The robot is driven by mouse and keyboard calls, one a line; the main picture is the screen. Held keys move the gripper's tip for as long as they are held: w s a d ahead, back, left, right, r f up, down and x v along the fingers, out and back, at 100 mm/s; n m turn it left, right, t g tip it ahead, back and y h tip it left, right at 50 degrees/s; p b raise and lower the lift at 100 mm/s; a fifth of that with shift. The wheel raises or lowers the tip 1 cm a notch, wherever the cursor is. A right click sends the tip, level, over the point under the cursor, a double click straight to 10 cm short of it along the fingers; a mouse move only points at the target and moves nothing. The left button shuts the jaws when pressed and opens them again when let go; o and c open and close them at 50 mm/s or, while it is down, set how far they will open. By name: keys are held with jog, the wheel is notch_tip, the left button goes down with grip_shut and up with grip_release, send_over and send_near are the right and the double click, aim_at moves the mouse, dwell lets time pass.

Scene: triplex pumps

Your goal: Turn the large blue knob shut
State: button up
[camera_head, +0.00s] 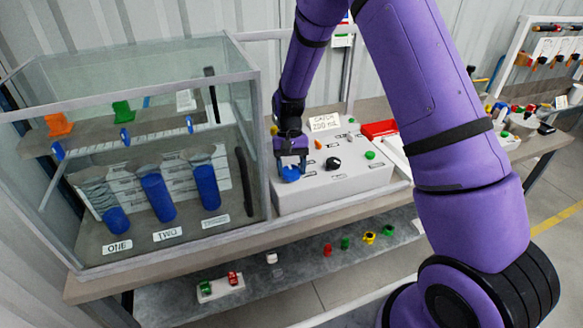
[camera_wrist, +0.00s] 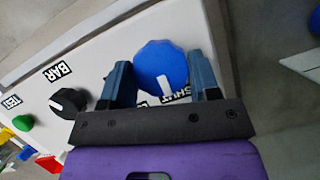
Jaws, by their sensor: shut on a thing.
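The large blue knob (camera_head: 290,173) sits on the left part of the grey-white control panel (camera_head: 335,190). In the wrist view the blue knob (camera_wrist: 161,67) has a white pointer mark facing the gripper's palm, close to a partly hidden label reading "SHUT". My gripper (camera_head: 291,160) is over the knob from above. In the wrist view its two blue-grey fingers (camera_wrist: 162,80) stand on either side of the knob, shut on it. The fingertips' exact contact is hard to see.
A black knob (camera_head: 333,163) and small orange and green buttons share the panel. A glass case (camera_head: 150,150) with blue cylinders stands close on the left. Small coloured parts lie on the lower shelf (camera_head: 300,262).

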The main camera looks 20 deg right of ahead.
dwell(0.3)
jog(key=o, duration=0.9)
jog(key=shift+r, duration=0.1)
jog(key=v, duration=1)
jog(key=shift+w+r, duration=0.15)
jog(key=shift+r, duration=0.15)
jog(key=shift+r, duration=0.1)
